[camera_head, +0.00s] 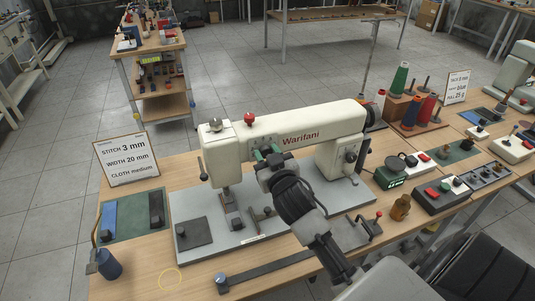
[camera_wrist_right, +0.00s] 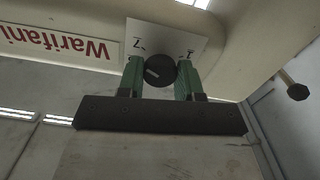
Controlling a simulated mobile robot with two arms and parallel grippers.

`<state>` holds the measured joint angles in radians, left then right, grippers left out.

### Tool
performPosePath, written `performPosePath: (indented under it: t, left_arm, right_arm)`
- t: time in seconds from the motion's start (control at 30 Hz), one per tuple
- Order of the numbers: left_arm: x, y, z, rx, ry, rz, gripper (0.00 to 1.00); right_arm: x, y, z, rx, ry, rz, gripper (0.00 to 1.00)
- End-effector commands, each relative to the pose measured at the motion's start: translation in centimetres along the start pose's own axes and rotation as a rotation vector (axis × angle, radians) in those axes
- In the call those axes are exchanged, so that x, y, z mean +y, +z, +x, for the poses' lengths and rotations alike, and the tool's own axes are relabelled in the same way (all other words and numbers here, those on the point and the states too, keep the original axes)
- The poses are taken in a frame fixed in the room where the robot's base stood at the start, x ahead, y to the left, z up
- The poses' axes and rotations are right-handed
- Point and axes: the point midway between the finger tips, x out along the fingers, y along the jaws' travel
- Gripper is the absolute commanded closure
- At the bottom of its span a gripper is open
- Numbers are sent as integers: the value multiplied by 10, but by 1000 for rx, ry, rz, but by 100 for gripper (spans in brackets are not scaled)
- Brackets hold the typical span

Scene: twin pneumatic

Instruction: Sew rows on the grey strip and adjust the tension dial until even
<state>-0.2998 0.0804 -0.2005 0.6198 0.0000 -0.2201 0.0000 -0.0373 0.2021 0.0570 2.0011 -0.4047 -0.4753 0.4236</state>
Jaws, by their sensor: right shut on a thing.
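The cream sewing machine (camera_head: 285,128), marked Warifani, stands on a grey base plate (camera_head: 245,236). My right gripper (camera_head: 266,153) reaches the front of its arm. In the right wrist view the green fingers (camera_wrist_right: 160,78) are shut on a round black dial (camera_wrist_right: 160,70), one on each side. A white plate with marks (camera_wrist_right: 168,40) lies behind the dial. The gripper mostly hides the dial in the head view. My left gripper is out of view.
A sign (camera_head: 127,158) reads stitch 3 mm, width 20 mm, cloth medium.

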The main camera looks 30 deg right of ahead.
Motion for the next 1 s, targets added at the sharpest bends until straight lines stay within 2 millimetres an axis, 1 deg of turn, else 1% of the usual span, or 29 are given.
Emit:
performPosePath:
  t: [0.3,0.6,0.8,1.0]
  left_arm:
    - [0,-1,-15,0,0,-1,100]
    - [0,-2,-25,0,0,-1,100]
    - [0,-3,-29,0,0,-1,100]
    - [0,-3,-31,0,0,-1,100]
  right_arm:
    - [0,-2,0,-2,-1,-230,88]
    - [0,-2,0,0,-1,-455,88]
    - [0,-1,0,0,0,-558,88]
    - [0,0,0,0,0,-611,88]
